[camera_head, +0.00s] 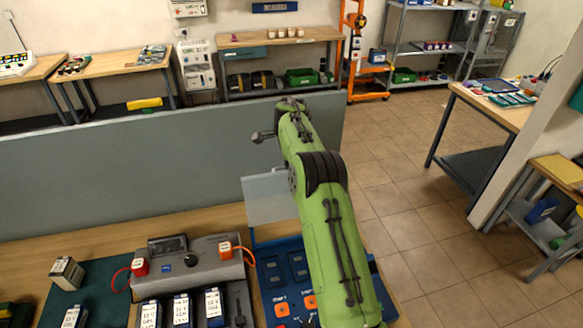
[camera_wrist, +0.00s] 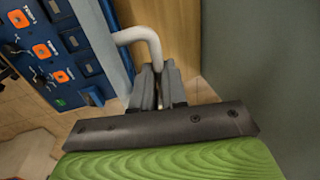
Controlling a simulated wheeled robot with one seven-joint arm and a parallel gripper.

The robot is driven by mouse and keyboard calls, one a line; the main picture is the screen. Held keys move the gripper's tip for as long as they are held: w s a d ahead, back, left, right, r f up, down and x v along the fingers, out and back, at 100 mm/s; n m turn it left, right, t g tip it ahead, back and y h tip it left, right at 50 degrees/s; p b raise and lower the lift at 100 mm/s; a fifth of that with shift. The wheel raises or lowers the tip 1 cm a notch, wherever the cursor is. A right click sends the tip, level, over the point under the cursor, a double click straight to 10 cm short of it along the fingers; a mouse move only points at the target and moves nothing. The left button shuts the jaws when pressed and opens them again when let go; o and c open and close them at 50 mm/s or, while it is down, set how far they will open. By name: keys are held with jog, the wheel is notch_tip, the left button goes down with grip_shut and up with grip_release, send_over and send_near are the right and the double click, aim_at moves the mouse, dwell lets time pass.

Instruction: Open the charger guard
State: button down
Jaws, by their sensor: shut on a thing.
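The charger guard (camera_head: 268,199) is a pale, see-through panel. In the head view it stands roughly upright at the back of the blue charger panel (camera_head: 268,297), and my arm hides its right part. In the wrist view, a pale bent bar (camera_wrist: 141,36), which looks like the guard's handle, runs from beside the charger panel (camera_wrist: 70,58) to my gripper. My gripper (camera_wrist: 157,80) is shut on the end of this bar. In the head view my green arm hides the grip and the right part of the charger panel.
A grey charging unit (camera_head: 190,265) with red and orange clamps stands left of the blue panel. Labelled batteries (camera_head: 213,303) stand in front of it. A grey partition (camera_head: 120,165) rises behind the bench (camera_head: 110,237). Tiled floor (camera_head: 400,190) is free on the right.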

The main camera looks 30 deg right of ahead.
jog(key=shift+w+d+f, duration=0.15)
jog(key=shift+w+f, duration=0.05)
jog(key=shift+w, duration=0.55)
jog(key=c, duration=1.2)
grip_release()
jog(key=shift+o, duration=0.2)
jog(key=r, duration=0.3)
jog(key=s+r, duration=0.1)
jog(key=r, duration=0.3)
jog(key=shift+s+r, duration=0.15)
jog(key=shift+s, duration=0.05)
